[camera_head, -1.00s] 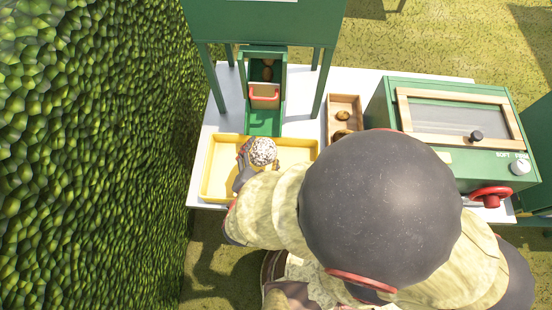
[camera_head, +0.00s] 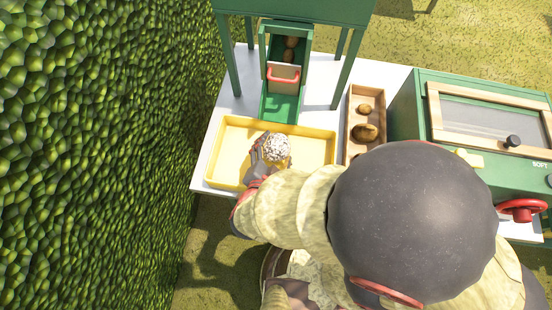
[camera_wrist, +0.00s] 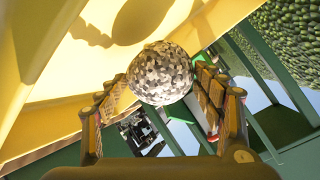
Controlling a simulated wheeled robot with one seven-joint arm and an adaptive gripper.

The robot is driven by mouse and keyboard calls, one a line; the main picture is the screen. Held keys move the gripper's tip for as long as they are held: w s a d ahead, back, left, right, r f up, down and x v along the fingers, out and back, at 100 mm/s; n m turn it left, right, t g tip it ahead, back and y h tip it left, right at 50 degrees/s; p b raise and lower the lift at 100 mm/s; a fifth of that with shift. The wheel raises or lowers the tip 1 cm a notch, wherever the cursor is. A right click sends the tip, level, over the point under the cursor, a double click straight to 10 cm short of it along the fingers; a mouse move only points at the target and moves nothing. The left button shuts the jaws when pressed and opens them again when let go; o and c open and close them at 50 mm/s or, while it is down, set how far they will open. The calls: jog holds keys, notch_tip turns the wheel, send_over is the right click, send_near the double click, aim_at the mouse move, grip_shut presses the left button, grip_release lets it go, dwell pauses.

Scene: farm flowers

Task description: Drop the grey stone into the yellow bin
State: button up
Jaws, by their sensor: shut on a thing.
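The grey stone (camera_head: 276,147) is round and speckled grey, white and dark. My gripper (camera_head: 264,149) is shut on it, its fingers at the stone's left side in the head view. The stone also shows between the two fingers in the wrist view (camera_wrist: 160,74). The yellow bin (camera_head: 222,148) is a shallow open tray. The stone and fingers are over its middle in the head view. A round shadow lies on the yellow surface in the wrist view, apart from the stone. The stone's exact height above the bin floor is hard to tell.
A green chute (camera_head: 281,103) with a red-handled gate (camera_head: 284,75) stands behind the bin, brown lumps inside. A wooden tray (camera_head: 352,135) with brown lumps is to the right. A green machine (camera_head: 415,115) with a red wheel (camera_head: 523,210) is farther right. A hedge (camera_head: 90,160) fills the left.

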jog(key=shift+r, duration=0.1)
jog(key=o, duration=2.1)
jog(key=v, duration=0.7)
jog(key=shift+s, duration=0.2)
jog(key=shift+a, duration=0.1)
